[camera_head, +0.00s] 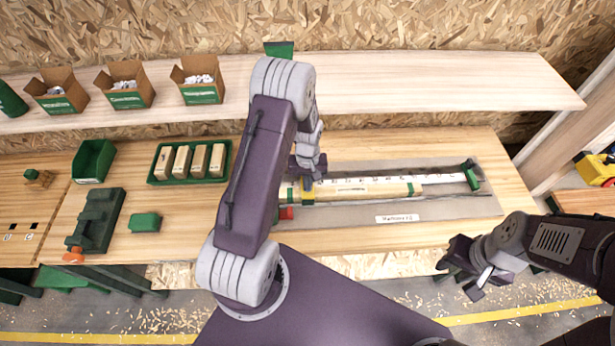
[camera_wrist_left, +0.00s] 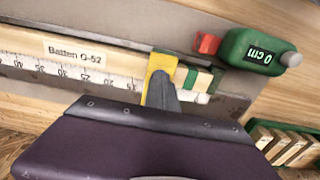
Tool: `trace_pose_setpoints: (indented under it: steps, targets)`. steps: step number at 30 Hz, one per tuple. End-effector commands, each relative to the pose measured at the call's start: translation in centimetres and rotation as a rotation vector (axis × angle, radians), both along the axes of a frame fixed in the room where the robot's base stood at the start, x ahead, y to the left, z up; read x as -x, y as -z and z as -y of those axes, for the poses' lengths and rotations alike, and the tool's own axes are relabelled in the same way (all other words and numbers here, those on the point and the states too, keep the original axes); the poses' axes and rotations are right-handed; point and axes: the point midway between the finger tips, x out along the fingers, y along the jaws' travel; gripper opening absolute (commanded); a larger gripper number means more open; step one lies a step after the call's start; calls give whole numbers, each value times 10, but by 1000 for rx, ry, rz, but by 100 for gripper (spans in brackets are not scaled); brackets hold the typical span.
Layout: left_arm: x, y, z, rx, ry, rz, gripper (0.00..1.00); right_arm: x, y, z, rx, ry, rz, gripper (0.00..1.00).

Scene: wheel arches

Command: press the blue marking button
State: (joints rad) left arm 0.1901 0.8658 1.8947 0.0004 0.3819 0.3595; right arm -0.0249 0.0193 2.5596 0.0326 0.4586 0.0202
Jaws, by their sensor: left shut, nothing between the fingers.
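No blue button can be made out in either view. A pale batten (camera_head: 360,190) lies along a ruler (camera_head: 375,178) on a grey plate on the bench. A yellow piece (camera_wrist_left: 157,72) sits by the batten's end in the left wrist view. My left gripper (camera_head: 309,178) is shut and empty, its tips right at the yellow piece; whether they touch it, I cannot tell. The gripper also shows in the left wrist view (camera_wrist_left: 166,90) and hides part of that spot. My right gripper (camera_head: 468,272) hangs empty before the bench, fingers apart.
A green tray of wooden blocks (camera_head: 152,178), a green bin (camera_head: 93,160), a dark green clamp-like tool (camera_head: 97,220) and a green block (camera_head: 145,222) stand left on the bench. A shelf (camera_head: 420,85) with open boxes (camera_head: 198,80) runs behind. A green stop (camera_head: 471,176) is at the plate's right.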

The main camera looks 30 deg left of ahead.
Motion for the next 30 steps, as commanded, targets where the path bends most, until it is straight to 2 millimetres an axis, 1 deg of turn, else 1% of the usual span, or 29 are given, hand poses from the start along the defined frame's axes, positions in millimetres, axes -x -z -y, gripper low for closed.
trace_pose_setpoints:
  steps: [2,5,7,8,9,10,15,19,21,24,30]
  targets:
    - [3,-6,0,1,0,-8,0,0,-8,0,0,0,0,38]
    - [0,-29,-1,0,1,-4,0,0,-27,0,0,0,0,38]
    - [-3,-49,-2,-1,2,2,0,0,-43,0,0,0,0,38]
    - [-5,-49,-3,-2,2,6,0,0,-35,0,0,0,1,38]
    - [-6,-54,-3,-3,2,11,0,0,-24,0,0,0,1,38]
    - [-6,-61,-3,-3,2,11,0,0,-21,0,0,0,0,38]
    - [-6,-102,-3,-3,2,13,0,0,-13,0,0,0,-1,38]
    - [-6,-125,-3,-3,2,11,0,0,-10,0,0,0,0,38]
    - [-6,-133,-3,-3,2,10,0,0,-9,0,0,0,0,38]
    - [-5,-139,-3,-3,2,9,0,0,-9,0,0,0,0,38]
    - [-5,-141,-3,-3,2,9,0,0,-9,0,0,0,0,38]
